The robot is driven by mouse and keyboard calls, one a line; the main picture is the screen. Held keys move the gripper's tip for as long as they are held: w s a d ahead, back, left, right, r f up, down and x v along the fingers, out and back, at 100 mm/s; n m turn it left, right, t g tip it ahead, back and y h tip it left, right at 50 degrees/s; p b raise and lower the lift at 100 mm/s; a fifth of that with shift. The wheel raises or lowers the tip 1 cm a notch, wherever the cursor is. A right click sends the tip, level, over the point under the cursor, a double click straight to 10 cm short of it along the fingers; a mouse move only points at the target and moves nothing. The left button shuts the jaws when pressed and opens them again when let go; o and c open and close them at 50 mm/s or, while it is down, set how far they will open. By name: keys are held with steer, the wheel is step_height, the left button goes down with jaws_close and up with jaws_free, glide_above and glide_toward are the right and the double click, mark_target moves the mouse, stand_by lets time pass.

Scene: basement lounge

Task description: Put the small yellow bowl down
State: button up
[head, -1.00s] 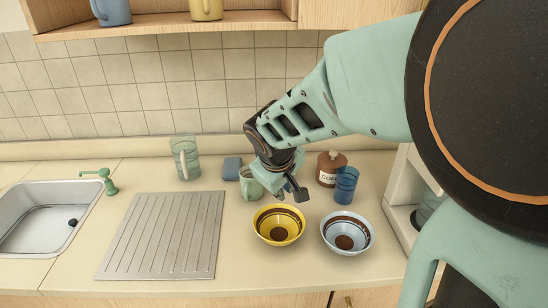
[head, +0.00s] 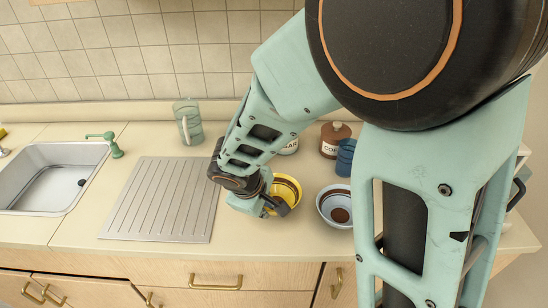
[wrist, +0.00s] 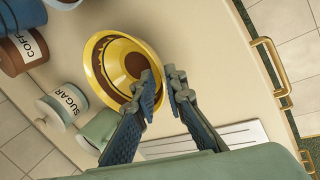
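The small yellow bowl (head: 289,186) has brown bands inside and appears to rest on the counter. It also shows in the wrist view (wrist: 122,48), just left of the fingertips. My gripper (head: 270,208) is at the bowl's front-left side, pointing down toward it. In the wrist view my gripper (wrist: 165,88) has its two fingers apart with a gap between them. My arm hides part of the bowl in the head view.
A light blue bowl (head: 325,194) stands right of the yellow one. Behind are a coffee jar (head: 335,139), a blue glass (head: 345,158) and a sugar jar (wrist: 56,112). A ribbed drainboard (head: 150,205), a sink (head: 40,185) and a glass mug (head: 188,122) are left. Counter front is clear.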

mark_target(268, 211)
steer(key=shift+x, duration=2.6)
steer(key=shift+w, duration=0.15)
steer(key=shift+c, duration=0.3)
jaws_close()
steer(key=shift+r, duration=0.2)
